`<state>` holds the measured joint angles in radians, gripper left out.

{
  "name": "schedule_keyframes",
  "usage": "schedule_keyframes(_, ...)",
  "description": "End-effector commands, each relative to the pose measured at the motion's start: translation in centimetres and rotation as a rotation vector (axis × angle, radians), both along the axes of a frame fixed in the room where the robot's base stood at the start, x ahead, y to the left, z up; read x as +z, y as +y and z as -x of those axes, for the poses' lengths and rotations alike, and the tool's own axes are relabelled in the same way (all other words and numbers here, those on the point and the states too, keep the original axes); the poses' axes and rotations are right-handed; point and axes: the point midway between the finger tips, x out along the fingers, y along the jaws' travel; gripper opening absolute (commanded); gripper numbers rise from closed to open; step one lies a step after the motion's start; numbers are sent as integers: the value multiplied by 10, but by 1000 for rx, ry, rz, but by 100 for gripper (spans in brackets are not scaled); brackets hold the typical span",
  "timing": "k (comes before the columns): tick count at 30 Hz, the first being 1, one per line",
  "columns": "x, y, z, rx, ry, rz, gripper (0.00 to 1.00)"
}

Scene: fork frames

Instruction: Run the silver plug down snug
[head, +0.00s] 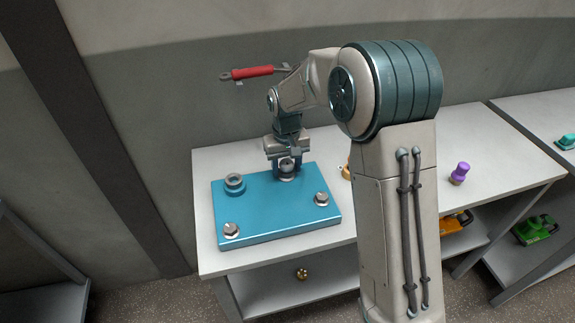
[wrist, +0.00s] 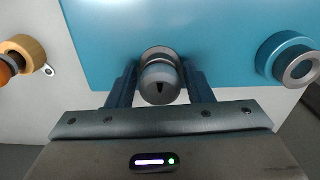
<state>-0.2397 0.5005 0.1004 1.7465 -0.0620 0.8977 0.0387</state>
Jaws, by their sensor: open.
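The silver plug (wrist: 160,82) is a rounded metal knob with a dark notch, standing at the back edge of the blue plate. It also shows in the head view (head: 287,170), partly covered by my gripper. The blue plate (head: 275,222) lies on the grey table. My gripper (head: 286,160) points down over the plug. In the wrist view my gripper (wrist: 160,90) is open, with one finger on each side of the plug; small gaps seem to show. The plug's lower part is mostly hidden, so its seating depth cannot be told.
The plate also bears a hollow teal ring (head: 234,183) and silver caps at front left (head: 231,230) and right (head: 321,198). A tan ring piece (wrist: 26,52) lies beside the plate. A purple-topped piece (head: 460,172) stands farther right. A red tool (head: 252,72) hangs on the wall.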

Motion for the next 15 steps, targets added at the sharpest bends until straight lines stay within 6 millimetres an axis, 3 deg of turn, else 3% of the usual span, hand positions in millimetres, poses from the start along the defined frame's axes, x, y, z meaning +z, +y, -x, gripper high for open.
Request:
schedule_keyframes(6, 0, -1, 0, 130, 0, -1, 46)
schedule_keyframes(15, 0, -1, 0, 173, 0, 0, 46)
